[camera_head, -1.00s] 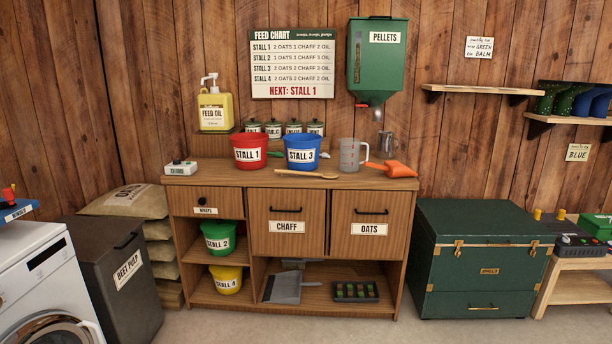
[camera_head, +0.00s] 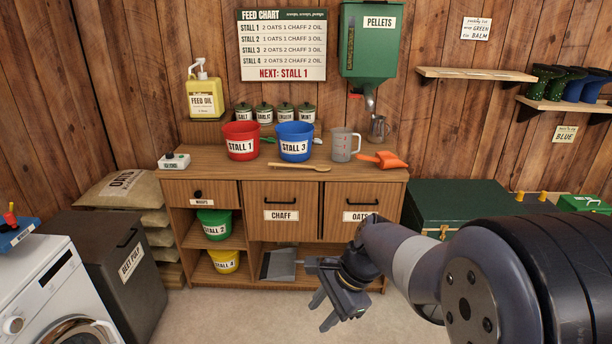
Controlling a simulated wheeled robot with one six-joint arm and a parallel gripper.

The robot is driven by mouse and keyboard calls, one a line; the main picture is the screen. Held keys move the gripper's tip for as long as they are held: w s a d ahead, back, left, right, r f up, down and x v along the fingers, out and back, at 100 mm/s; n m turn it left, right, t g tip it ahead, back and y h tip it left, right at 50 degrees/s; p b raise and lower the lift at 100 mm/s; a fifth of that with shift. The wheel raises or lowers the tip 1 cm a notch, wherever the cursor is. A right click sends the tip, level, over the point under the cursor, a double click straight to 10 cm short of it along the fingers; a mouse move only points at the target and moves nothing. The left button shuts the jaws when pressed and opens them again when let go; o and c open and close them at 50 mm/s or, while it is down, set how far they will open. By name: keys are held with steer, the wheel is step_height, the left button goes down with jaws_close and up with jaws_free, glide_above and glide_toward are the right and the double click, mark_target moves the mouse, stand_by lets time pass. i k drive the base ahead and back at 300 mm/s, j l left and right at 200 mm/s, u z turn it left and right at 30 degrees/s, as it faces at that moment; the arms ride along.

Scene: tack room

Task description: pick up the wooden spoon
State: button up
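The wooden spoon (camera_head: 300,167) lies flat on the counter top near its front edge, in front of the blue Stall 3 bucket (camera_head: 296,142). Its bowl end points right. My gripper (camera_head: 326,312) is in front of the cabinet, low and well below the counter top, apart from the spoon. Its fingers point down and to the left. The fingers appear spread with a gap between them, and nothing shows between them.
The counter front is clear around the spoon. My arm hides part of the green trunk (camera_head: 450,203).

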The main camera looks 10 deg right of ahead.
mark_target(319, 167)
steer(key=i+j+z, duration=0.4)
steer(key=i+j, duration=0.4)
steer(key=i, duration=0.55)
steer(key=i+j+z, duration=0.4)
steer(key=i+j, duration=0.8)
